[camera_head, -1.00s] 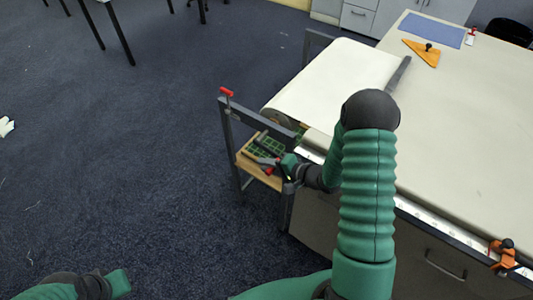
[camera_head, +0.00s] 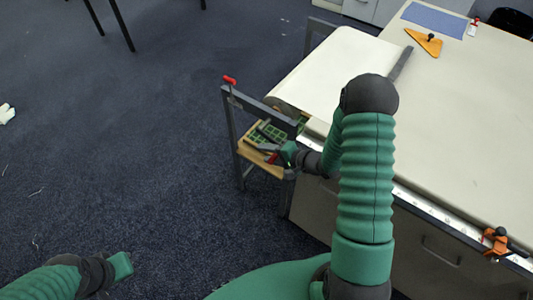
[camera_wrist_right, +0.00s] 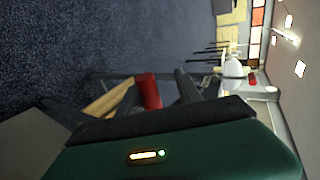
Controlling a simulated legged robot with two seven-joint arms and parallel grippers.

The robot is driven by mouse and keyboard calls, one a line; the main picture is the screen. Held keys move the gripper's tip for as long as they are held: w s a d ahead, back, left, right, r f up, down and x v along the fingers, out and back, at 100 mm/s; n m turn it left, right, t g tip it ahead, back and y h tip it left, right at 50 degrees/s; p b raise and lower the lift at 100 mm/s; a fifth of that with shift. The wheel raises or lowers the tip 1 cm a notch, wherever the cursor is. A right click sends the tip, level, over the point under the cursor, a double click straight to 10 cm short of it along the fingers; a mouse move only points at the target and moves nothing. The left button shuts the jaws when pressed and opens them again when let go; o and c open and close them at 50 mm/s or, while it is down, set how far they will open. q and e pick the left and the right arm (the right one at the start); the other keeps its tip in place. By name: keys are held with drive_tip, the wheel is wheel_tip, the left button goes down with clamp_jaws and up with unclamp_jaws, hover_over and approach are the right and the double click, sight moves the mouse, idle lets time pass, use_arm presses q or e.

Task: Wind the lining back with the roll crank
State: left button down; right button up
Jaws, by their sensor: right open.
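The cream lining (camera_head: 335,72) hangs over the far-left table end, with a dark bar (camera_head: 400,65) across it. A grey frame (camera_head: 262,104) stands at that end, with a red crank grip (camera_head: 230,79) at its outer corner. My right gripper (camera_head: 262,140) is open beside the frame, over a small wooden shelf. In the right wrist view, a red cylinder (camera_wrist_right: 149,91) shows between the open dark fingers, apart from both; I cannot tell whether it is the crank grip. My left gripper (camera_head: 122,265) is low at left, its fingers unclear.
The wooden shelf (camera_head: 252,158) holds a green grid piece. The long table (camera_head: 470,120) carries a blue mat (camera_head: 435,19), an orange triangle (camera_head: 425,42) and an orange clamp (camera_head: 495,241) on its front edge.

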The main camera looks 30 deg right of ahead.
drive_tip(key=shift+d, duration=0.3)
